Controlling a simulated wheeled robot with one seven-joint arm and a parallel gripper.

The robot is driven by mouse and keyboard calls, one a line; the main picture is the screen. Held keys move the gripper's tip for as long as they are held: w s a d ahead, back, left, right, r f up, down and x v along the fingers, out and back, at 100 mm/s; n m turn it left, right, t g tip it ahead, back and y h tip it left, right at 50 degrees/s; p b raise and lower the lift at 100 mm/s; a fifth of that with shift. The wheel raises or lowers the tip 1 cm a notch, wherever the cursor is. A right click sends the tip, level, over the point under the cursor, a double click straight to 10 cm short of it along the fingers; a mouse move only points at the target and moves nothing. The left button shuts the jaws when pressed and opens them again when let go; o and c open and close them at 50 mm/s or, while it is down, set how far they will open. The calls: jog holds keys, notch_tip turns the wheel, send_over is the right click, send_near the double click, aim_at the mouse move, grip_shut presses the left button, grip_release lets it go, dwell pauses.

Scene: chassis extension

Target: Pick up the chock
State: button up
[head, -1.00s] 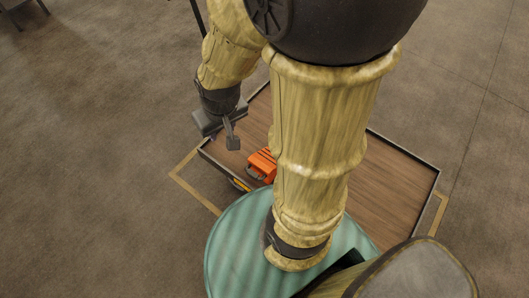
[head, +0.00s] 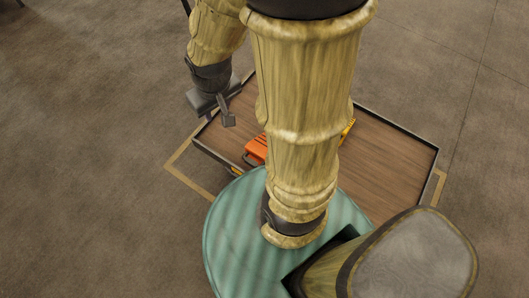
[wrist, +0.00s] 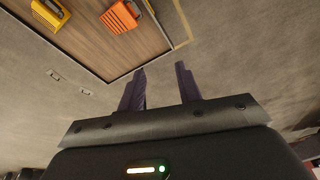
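Two blocky items lie on a brown wood-look deck (head: 395,165): an orange one (head: 256,149) near the deck's near-left edge and a yellow one (head: 347,130) farther right. I cannot tell which is the chock. My arm partly hides both in the head view. In the wrist view, the orange item (wrist: 122,16) and the yellow item (wrist: 51,14) show at the top, beyond the fingertips. My gripper (wrist: 161,74) has its two fingers apart with nothing between them. In the head view my gripper (head: 217,112) is at the deck's left side, left of the orange item.
The deck has a raised dark rim (head: 398,131). A tan line (head: 186,173) on the floor runs outside it. A teal ribbed round surface (head: 235,235) is in front of the deck. The concrete floor (head: 80,150) at left is clear.

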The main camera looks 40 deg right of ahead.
aim_at(251, 161)
jog(key=w+d+f+n+b, duration=0.1)
jog(key=w+d+f+b, duration=0.1)
jog(key=f+b, duration=0.8)
jog(key=w+d+f+n+g+b, duration=0.1)
jog(key=d+f+b, duration=0.4)
jog(key=f+b, duration=0.5)
jog(key=w+d+f+n+g+b, duration=0.1)
jog(key=d+f+b, duration=0.3)
jog(key=f, duration=1.8)
jog(key=w+b, duration=0.1)
jog(key=b, duration=0.4)
jog(key=shift+w+n+b, duration=0.3)
jog(key=shift+n+b, duration=0.1)
notch_tip(251, 161, down, 12)
jog(key=b, duration=0.7)
jog(key=shift+f, duration=0.15)
notch_tip(251, 161, down, 5)
jog(key=b, duration=0.4)
jog(key=shift+f, duration=0.15)
